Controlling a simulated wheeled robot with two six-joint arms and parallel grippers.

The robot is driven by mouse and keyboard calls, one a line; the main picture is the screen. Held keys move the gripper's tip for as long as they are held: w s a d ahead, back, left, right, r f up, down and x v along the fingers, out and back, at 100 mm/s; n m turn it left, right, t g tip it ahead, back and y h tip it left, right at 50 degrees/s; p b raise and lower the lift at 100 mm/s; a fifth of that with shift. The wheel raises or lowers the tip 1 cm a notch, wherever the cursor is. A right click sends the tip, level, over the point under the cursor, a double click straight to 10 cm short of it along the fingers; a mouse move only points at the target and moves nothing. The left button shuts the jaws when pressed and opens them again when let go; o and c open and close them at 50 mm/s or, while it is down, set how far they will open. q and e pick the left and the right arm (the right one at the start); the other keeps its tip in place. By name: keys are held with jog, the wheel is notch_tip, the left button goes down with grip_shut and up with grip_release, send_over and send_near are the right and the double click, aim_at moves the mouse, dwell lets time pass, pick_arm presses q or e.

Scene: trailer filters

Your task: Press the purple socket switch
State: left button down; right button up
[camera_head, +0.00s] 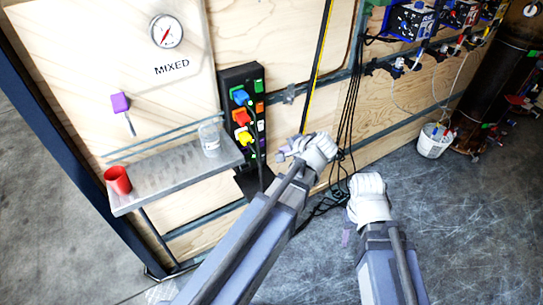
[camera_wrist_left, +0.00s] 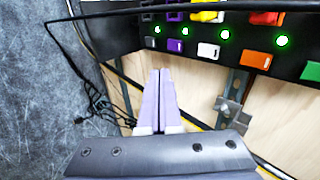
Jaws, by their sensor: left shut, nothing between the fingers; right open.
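The purple socket switch (camera_wrist_left: 175,45) sits on the black socket panel (camera_wrist_left: 125,38), in the row between a dark grey switch and a white one, with a lit green light above it. My left gripper (camera_wrist_left: 160,72) is shut and empty, its purple fingertips just below that switch and slightly left of it in the wrist view, apparently apart from it. In the head view my left gripper (camera_head: 283,153) is right of the panel's lower end; the purple switch is too small to make out there. My right gripper (camera_head: 347,234) is open, lower right, away from the panel.
White (camera_wrist_left: 208,50), orange (camera_wrist_left: 256,60) and green (camera_wrist_left: 311,71) switches continue the row. A black cable crosses in front of the panel. A metal shelf (camera_head: 160,182) with a red cup (camera_head: 118,180) and a clear jar (camera_head: 209,140) stands left. Black cables (camera_head: 350,110) hang right.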

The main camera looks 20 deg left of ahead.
pick_arm(q)
jog(key=shift+w+a+f+t+y+b, duration=0.2)
jog(key=shift+w+f+t+y+b, duration=0.1)
jog(key=shift+w+f+b, duration=0.3)
pick_arm(e)
jog(key=shift+s+d+f, duration=0.1)
jog(key=shift+d+f, duration=0.1)
jog(key=shift+f, duration=0.4)
jog(key=shift+d+f, duration=0.2)
jog(key=shift+f, duration=0.35)
pick_arm(q)
jog(key=shift+f, duration=0.1)
